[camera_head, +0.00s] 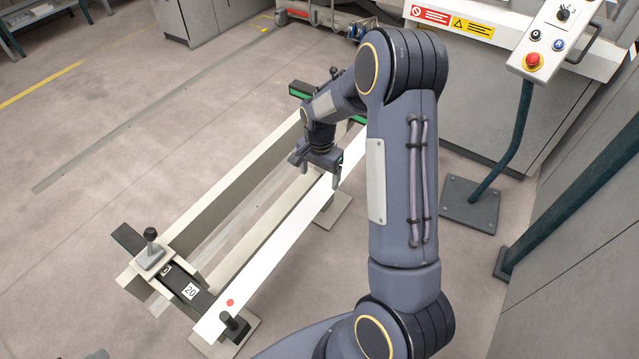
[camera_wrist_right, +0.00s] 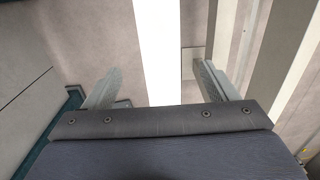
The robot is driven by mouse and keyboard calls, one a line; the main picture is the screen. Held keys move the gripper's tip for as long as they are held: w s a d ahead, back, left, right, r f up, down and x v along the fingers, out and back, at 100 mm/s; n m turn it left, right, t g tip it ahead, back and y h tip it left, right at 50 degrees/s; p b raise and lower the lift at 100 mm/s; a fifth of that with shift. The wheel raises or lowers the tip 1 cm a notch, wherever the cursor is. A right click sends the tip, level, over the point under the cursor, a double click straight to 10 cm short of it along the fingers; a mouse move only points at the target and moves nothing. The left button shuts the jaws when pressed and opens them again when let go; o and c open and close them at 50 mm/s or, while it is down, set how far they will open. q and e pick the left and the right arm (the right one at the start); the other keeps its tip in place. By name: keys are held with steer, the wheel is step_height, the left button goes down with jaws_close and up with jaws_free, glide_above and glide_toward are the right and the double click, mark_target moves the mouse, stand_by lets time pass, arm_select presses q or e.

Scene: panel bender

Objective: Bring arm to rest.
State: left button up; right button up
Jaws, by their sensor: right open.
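My right arm (camera_head: 395,170) reaches up from the bottom of the head view and bends down over a long pale frame on the floor. My right gripper (camera_head: 320,174) points down and is open, near the far part of a long white strip (camera_head: 268,258) on the frame's right side. In the right wrist view, the two fingers of this gripper (camera_wrist_right: 155,82) are spread wide, with nothing held. The white strip (camera_wrist_right: 157,35) runs between them in that picture. I cannot tell the gap between fingertips and strip. My left gripper does not show.
The frame's near end has a dark crossbar with a "20" label (camera_head: 191,291) and knobs (camera_head: 151,236). A control panel with a red button (camera_head: 533,62) stands on a post (camera_head: 508,130) at the right. Grey cabinets stand behind. The floor at left is mostly clear.

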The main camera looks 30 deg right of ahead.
steer(key=shift+r, duration=0.6)
steer(key=s+a+r+n+t+y, duration=0.1)
steer(key=s+a+r+n+t, duration=0.15)
steer(key=s+r, duration=0.45)
steer(key=s+a+r+n+t+y, duration=0.1)
steer(key=s+a+r+n, duration=0.3)
steer(key=s, duration=0.4)
steer(key=s+a+r+n+t+y, duration=0.1)
steer(key=s+a+r+n+t, duration=0.1)
steer(key=s+a+r+n, duration=0.3)
steer(key=s+a+r, duration=0.1)
steer(key=s+a, duration=0.1)
steer(key=s, duration=0.2)
steer(key=shift+r+y, duration=0.25)
steer(key=shift+y, duration=0.15)
